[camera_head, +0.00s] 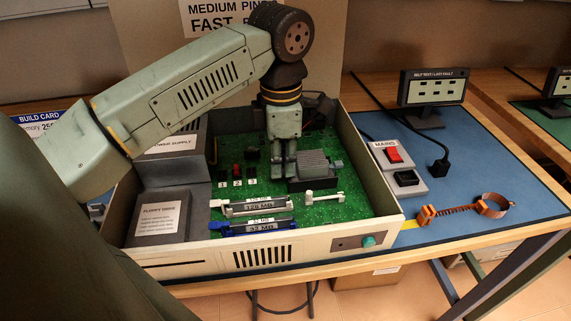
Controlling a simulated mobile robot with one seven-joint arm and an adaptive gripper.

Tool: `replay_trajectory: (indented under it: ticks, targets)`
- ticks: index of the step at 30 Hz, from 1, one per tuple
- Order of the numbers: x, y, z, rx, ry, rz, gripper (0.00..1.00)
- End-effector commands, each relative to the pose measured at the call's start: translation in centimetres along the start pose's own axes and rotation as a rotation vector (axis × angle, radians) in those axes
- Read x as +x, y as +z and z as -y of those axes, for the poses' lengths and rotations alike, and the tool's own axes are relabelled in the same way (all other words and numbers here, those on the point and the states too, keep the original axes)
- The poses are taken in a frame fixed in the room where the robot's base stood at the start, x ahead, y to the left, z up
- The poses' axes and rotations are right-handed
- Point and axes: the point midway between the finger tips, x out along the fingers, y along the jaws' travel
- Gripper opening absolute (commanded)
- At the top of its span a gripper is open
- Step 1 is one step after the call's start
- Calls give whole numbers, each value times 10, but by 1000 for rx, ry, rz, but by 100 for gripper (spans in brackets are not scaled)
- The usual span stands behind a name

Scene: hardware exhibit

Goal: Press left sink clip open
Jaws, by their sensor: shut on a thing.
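The grey finned heat sink (314,163) sits on the green board (350,206) inside the open computer case. My gripper (283,174) points straight down at the left side of the heat sink. Its fingers are close together, shut on what appears to be the left sink clip. The clip is hidden behind the fingers and too small to make out.
The case's front wall (270,254) stands before the board. White-ended and blue-ended memory modules (258,207) lie in front of the gripper, with small numbered switches (237,172) to its left. A mains switch box (394,155), monitor (432,88) and wrist strap (460,210) are on the blue mat.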

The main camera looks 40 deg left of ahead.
Motion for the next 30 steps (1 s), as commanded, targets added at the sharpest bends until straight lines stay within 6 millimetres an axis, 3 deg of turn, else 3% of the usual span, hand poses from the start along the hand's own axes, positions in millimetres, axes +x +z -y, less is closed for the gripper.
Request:
replay_trajectory:
  ticks: [30]
  targets:
    - [4, -9, 0, -1, -2, -3, 2]
